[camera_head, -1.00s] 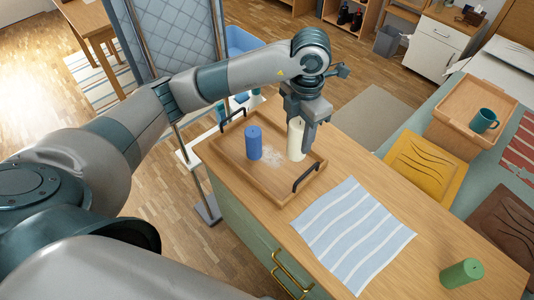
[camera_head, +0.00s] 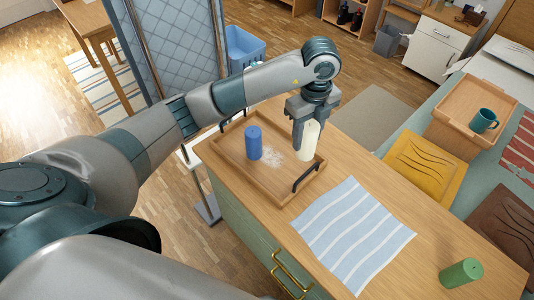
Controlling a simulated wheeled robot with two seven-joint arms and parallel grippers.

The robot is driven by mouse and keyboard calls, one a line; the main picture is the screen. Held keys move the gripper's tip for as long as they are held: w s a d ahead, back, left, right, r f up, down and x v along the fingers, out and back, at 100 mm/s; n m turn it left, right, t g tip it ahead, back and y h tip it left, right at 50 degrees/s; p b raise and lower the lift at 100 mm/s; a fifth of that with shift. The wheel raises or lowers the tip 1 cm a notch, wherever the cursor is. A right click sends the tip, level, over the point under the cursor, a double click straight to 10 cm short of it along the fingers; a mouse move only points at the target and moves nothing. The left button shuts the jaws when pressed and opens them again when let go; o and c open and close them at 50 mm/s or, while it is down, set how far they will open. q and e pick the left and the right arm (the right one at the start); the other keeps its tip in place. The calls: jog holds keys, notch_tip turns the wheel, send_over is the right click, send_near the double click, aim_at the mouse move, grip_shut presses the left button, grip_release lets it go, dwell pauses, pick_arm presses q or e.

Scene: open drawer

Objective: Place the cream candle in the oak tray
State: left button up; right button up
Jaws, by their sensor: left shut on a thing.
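The cream candle (camera_head: 309,143) is upright in my left gripper (camera_head: 309,130), which is shut on its upper part. The candle shows over the right part of the oak tray (camera_head: 268,187), close to the tray's far right wall. I cannot tell whether its base touches the tray floor. The tray has dark handles and lies on the wooden counter. A blue candle (camera_head: 253,143) stands inside it, left of the cream one. My right gripper is not in view.
A striped blue and white cloth (camera_head: 352,235) lies on the counter right of the tray. A wooden box tray with a teal mug (camera_head: 484,121) is farther right. Bare counter lies behind the cloth.

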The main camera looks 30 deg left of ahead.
pick_arm(q)
jog(key=n, duration=0.4)
jog(key=f+n, duration=0.1)
jog(key=n, duration=0.1)
jog(key=shift+w+d+f, duration=0.1)
jog(key=shift+w+d, duration=0.1)
jog(key=shift+w, duration=0.15)
jog(key=n, duration=0.3)
jog(key=shift+w+f, duration=0.15)
jog(key=shift+f, duration=0.2)
jog(key=shift+d+f+n, duration=0.1)
jog(key=shift+n, duration=0.6)
jog(key=a+f+p, duration=0.1)
jog(key=a+f, duration=0.2)
jog(key=a, duration=0.3)
jog(key=w+a+f+p, duration=0.1)
jog(key=a+f+p, duration=0.1)
jog(key=a+f, duration=0.2)
jog(key=shift+w+a+p, duration=0.15)
jog(key=shift+a+p, duration=0.15)
jog(key=shift+a, duration=0.55)
